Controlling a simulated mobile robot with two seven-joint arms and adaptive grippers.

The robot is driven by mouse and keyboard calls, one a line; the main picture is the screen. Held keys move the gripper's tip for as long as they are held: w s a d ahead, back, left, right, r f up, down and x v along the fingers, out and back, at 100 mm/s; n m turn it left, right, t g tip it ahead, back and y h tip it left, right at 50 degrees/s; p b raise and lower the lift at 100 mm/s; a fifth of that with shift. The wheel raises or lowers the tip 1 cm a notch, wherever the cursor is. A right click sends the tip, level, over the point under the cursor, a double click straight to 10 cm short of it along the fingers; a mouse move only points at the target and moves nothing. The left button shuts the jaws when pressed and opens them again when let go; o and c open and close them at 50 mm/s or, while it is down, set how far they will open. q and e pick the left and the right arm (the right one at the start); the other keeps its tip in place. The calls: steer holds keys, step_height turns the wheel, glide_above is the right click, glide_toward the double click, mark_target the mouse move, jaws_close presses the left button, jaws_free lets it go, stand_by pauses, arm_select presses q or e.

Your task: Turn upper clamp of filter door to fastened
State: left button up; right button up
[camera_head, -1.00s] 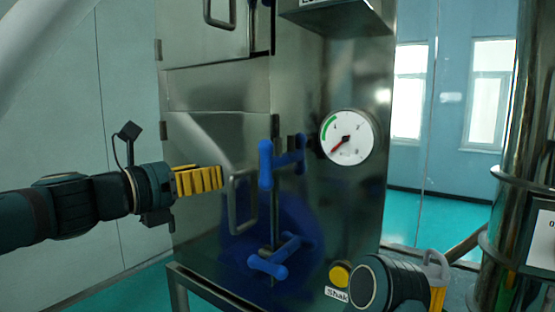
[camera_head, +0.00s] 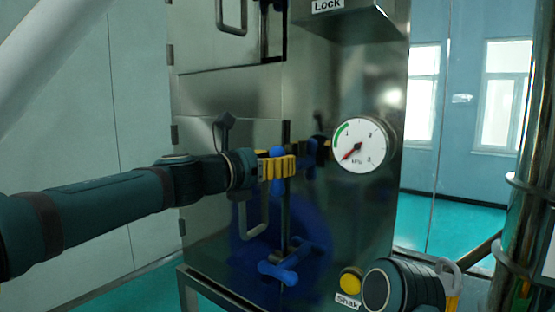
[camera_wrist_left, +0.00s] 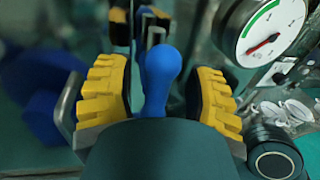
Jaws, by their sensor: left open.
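The blue upper clamp (camera_head: 278,155) of the filter door is partly hidden behind my left gripper (camera_head: 290,167) in the head view. In the left wrist view, one rounded blue handle end of the upper clamp (camera_wrist_left: 160,75) stands between the two yellow-padded fingers of my left gripper (camera_wrist_left: 160,95). The fingers are open, with a gap on both sides of the handle. The filter door (camera_head: 215,145) is a metal panel with a loop handle (camera_head: 252,222). The blue lower clamp (camera_head: 279,271) sits below. My right gripper (camera_head: 450,278) is at the lower right, its fingers partly hidden.
A pressure gauge (camera_head: 361,145) is to the right of the upper clamp. A yellow button (camera_head: 350,281) is below it, near my right arm. A shiny metal column (camera_head: 524,130) stands at the far right. Open floor (camera_head: 445,213) shows behind.

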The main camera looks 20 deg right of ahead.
arm_select(q)
steer(key=shift+w+d, duration=0.15)
steer(key=shift+d, duration=0.25)
steer(key=shift+o, duration=0.3)
jaws_close()
